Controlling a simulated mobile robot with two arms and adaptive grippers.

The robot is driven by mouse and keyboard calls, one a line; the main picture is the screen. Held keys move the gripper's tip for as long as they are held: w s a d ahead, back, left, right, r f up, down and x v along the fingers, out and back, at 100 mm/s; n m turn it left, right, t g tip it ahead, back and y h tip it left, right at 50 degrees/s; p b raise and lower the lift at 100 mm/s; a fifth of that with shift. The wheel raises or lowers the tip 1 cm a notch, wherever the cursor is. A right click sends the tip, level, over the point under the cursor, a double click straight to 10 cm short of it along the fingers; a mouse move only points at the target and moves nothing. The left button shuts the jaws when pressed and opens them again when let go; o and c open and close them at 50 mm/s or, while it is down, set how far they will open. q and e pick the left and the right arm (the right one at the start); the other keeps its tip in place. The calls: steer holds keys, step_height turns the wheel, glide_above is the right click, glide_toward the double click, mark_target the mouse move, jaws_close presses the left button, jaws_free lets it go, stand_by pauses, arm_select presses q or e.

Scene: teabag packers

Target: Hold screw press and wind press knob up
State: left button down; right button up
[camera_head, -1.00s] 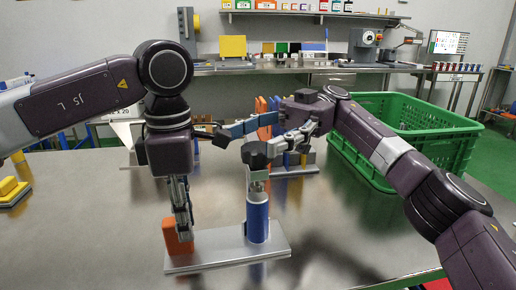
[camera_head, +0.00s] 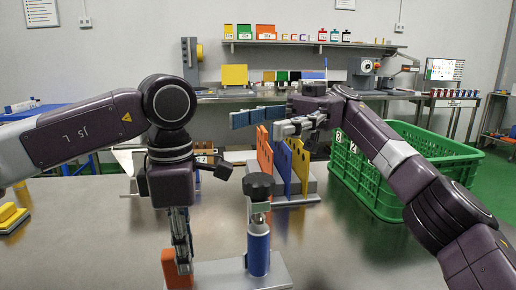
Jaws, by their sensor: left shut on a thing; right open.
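The screw press has a metal base plate (camera_head: 222,272), an upright blue cylinder (camera_head: 258,250) and a black lobed knob (camera_head: 258,186) on top. An orange block (camera_head: 170,272) stands at the left end of the plate. My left gripper (camera_head: 184,266) points down and is shut on the orange block; its fingertips partly cover it. My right gripper (camera_head: 257,124) is open and empty. It appears above the knob in the picture, apart from it, with its fingers pointing left.
A rack (camera_head: 306,188) with orange, blue and yellow plates stands behind the knob. A green crate (camera_head: 425,165) is on the right. Yellow blocks (camera_head: 10,216) lie at the left edge. The table (camera_head: 350,245) is clear at front right.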

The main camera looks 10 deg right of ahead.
mark_target(269, 176)
steer(key=w+d+f+m+t+y, duration=0.1)
steer(key=d+f+m+t+y, duration=0.2)
steer(key=d+f+m+t, duration=0.45)
steer(key=shift+n+t, duration=0.45)
steer(key=shift+n, duration=0.4)
steer(key=a, duration=0.3)
steer(key=s+a+f, duration=0.1)
steer(key=a, duration=0.4)
steer(key=shift+s+a+f, duration=0.25)
steer(key=shift+a+f, duration=0.05)
steer(key=shift+f, duration=0.05)
steer(key=c, duration=1.2)
steer(key=shift+n+g+h, duration=0.4)
steer(key=shift+n+g, duration=0.9)
steer(key=shift+g, duration=0.7)
steer(key=shift+n+g+h, duration=0.7)
steer(key=shift+n+g, duration=0.3)
steer(key=shift+g, duration=0.4)
